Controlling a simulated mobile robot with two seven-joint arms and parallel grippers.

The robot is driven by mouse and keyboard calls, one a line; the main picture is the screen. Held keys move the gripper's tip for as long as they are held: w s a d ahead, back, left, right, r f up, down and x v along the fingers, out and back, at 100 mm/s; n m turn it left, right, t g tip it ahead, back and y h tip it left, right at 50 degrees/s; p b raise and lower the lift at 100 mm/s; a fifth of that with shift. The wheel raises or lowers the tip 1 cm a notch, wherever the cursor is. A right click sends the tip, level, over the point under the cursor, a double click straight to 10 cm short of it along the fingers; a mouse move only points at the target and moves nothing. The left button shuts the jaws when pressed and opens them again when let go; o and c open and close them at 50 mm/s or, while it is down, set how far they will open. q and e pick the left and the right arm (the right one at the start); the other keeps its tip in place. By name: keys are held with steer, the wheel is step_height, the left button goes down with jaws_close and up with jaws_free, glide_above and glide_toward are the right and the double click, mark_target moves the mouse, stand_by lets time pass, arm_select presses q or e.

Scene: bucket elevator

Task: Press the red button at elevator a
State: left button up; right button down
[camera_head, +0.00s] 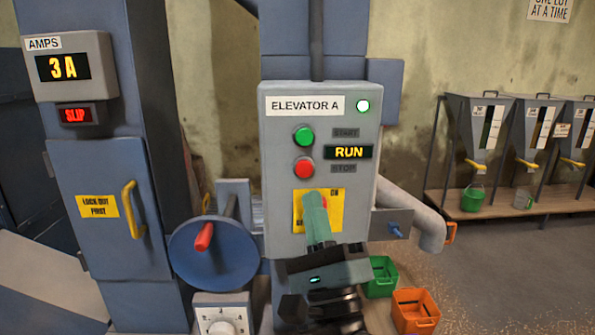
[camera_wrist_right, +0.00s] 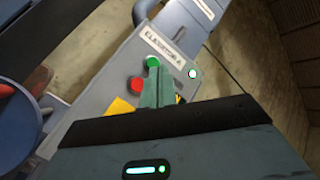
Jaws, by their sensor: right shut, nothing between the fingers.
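The grey control box labelled ELEVATOR A (camera_head: 274,165) stands upright in front of me. Its red button (camera_head: 304,168), beside the STOP label, sits below the green button (camera_head: 303,136). In the right wrist view the red button (camera_wrist_right: 137,84) shows clear to the left of my fingers, and the green button (camera_wrist_right: 153,61) is at their tips. My right gripper (camera_head: 314,198) is shut and empty, its fingers pointing up in front of the yellow plate, below the red button. Its gap to the panel is hard to tell. My left gripper is not in view.
The display (camera_head: 348,152) reads RUN, and a lamp (camera_head: 363,106) is lit. A blue handwheel (camera_head: 215,252) with a red handle stands left of the box.

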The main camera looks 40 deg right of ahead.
mark_target(304, 169)
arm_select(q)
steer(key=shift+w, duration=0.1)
